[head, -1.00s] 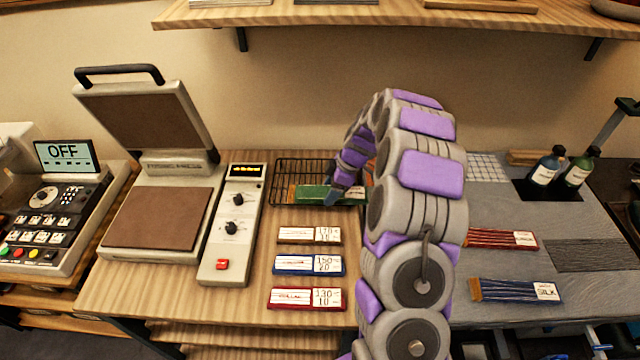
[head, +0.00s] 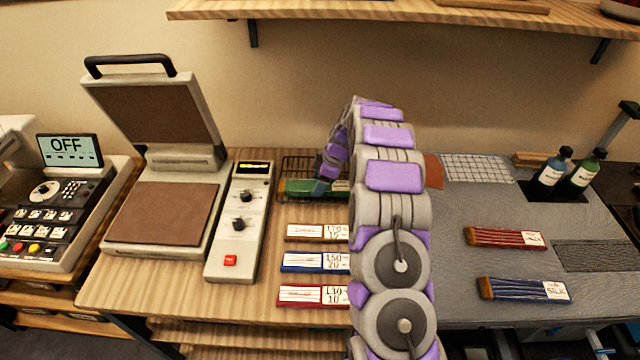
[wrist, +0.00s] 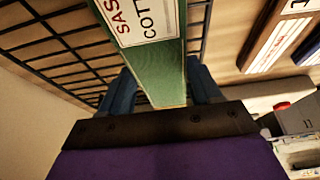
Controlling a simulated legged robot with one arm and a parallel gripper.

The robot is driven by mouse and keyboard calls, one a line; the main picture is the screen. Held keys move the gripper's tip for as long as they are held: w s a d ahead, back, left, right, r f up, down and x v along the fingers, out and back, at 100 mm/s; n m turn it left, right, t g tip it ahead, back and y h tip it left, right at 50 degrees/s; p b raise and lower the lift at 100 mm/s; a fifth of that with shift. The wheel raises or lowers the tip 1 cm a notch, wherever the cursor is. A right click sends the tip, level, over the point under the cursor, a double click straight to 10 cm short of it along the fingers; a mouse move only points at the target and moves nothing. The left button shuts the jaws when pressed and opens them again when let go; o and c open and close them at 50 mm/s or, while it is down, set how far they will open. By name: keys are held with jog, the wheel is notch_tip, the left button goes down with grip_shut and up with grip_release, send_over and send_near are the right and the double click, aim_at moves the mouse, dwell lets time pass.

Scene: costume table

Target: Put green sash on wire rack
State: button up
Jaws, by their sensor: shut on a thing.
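The green sash (head: 300,187) is a flat folded green bundle with a white label, which shows in the wrist view (wrist: 177,70) reading "SAS… COTT…". My gripper (head: 319,188) is shut on one end of it; the blue fingers (wrist: 160,90) sit on both sides of the sash. The black wire rack (head: 290,163) lies at the back of the wooden table, left of my arm. The sash is over the rack in both views. I cannot tell whether it touches the wires. My arm hides the rack's right part.
Brown, blue and red labelled bundles (head: 312,262) lie in front of the rack. A control box (head: 238,220) and an open press (head: 160,215) stand to the left. Red (head: 505,237) and blue (head: 525,290) sashes and two bottles (head: 565,172) are on the grey surface at right.

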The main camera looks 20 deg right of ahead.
jog(key=shift+d, duration=0.55)
jog(key=o, duration=1)
jog(key=shift+d+f, duration=0.1)
jog(key=shift+d, duration=0.5)
jog(key=shift+o, duration=0.4)
jog(key=shift+a, duration=0.8)
